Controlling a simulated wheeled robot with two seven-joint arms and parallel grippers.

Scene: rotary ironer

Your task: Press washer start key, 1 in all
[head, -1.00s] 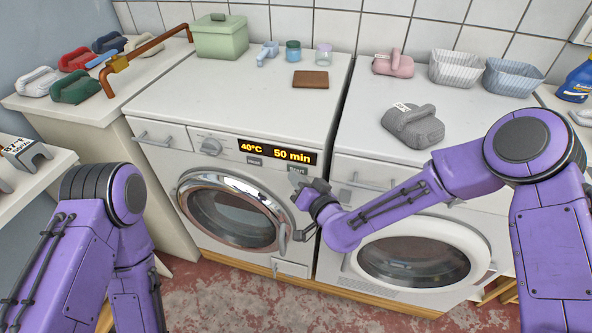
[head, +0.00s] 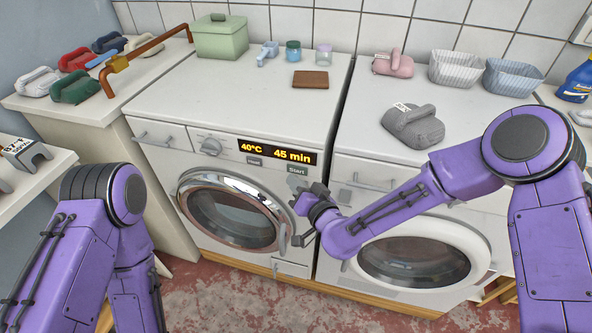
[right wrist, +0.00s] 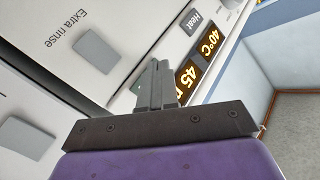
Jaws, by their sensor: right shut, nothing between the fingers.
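The washer (head: 165,165) is the left front-loader, with a round chrome-rimmed door (head: 232,213). Its lit display (head: 278,152) reads 40°C and 45 min; part of it shows in the right wrist view (right wrist: 208,43). The Start label (head: 297,170) sits just below the display's right end. My right gripper (head: 295,184) is just below that label, in front of the panel. In the right wrist view its fingers (right wrist: 155,84) are together and empty, beside a small green light (right wrist: 138,88). The fingers hide much of the key; I cannot tell whether they touch it. My left gripper is out of view.
A second machine (head: 412,258) stands close on the right, with grey keys (right wrist: 95,50) by an Extra rinse label. A grey iron-like object (head: 415,128) and baskets (head: 455,68) lie on its top. A brown wallet-like item (head: 310,79) lies on the washer.

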